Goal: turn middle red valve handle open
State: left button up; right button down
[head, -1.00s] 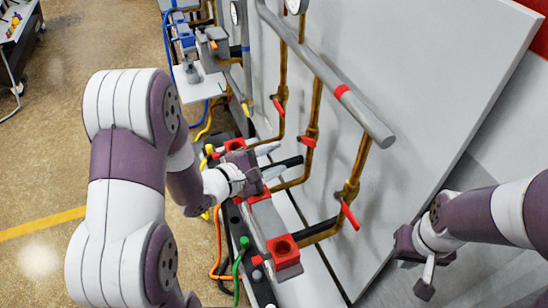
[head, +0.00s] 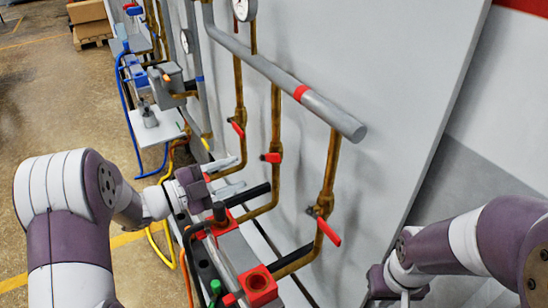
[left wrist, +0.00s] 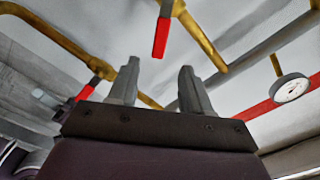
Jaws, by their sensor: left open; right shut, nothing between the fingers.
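My right gripper (head: 404,298) is shut and empty, low at the right, partly cut off by the frame edge.
Another red handle (head: 237,129) sits on the farther pipe, and one (head: 328,232) on the nearer pipe. A grey horizontal pipe (head: 270,68) runs above them, in front of a grey panel (head: 390,70). Below is a block with a red square fitting (head: 258,285).

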aim_at(272, 159)
pick_arm(q)
jog(key=p+x, duration=0.2)
jog(key=x, duration=0.9)
jog(key=shift+w+d, duration=0.1)
jog(key=shift+d, duration=0.1)
